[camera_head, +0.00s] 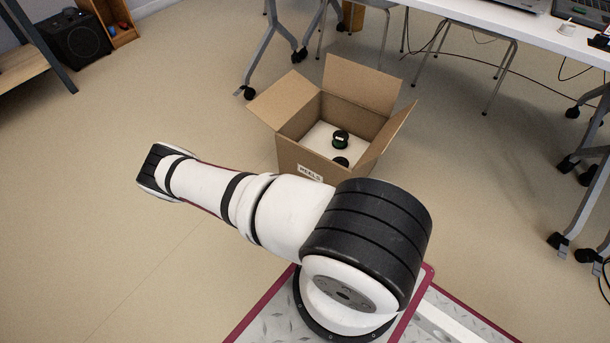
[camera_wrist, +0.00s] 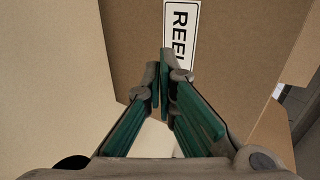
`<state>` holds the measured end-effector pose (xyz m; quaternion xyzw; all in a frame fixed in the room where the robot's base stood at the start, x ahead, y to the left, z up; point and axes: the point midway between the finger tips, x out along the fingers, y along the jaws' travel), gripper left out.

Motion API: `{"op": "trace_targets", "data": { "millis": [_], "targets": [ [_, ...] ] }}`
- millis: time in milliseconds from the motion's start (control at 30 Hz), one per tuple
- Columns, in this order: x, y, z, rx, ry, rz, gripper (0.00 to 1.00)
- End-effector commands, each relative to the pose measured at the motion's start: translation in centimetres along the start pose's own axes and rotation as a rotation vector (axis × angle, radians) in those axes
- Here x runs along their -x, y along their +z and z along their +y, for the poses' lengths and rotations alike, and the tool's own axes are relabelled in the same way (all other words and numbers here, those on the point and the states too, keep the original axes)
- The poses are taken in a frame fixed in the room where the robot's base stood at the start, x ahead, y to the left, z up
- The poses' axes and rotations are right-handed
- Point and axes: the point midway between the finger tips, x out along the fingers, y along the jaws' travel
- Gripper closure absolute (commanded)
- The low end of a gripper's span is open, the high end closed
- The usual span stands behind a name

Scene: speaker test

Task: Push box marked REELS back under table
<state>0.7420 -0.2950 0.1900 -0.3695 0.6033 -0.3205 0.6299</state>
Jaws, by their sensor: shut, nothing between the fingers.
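An open cardboard box (camera_head: 291,155) stands on the floor, its flaps spread outward and dark reels (camera_head: 340,138) inside. Its label (camera_head: 310,172) reads REELS. The white table (camera_head: 520,32) stands behind and right of the box, which is out in front of it. In the wrist view, the box wall (camera_wrist: 130,35) with its REELS label (camera_wrist: 181,35) is straight ahead. My gripper (camera_wrist: 164,68) is shut and empty, its fingertips over the label's lower part; I cannot tell if they touch. My arm hides the gripper and the box's lower front in the head view.
Castered table legs (camera_head: 275,50) stand behind the box, and more (camera_head: 590,190) are at the right. Cables hang near the table. A black speaker (camera_head: 75,38) is at the far left. Floor left of the box is clear.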

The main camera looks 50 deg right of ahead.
Motion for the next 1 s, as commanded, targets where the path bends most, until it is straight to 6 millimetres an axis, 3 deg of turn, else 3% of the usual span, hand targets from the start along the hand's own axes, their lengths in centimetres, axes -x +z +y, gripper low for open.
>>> {"op": "trace_targets", "data": {
  "millis": [1000],
  "targets": [
    [-5.1, -0.1, -3.2, -0.003, 0.0, 0.002, 1.0]
  ]
}}
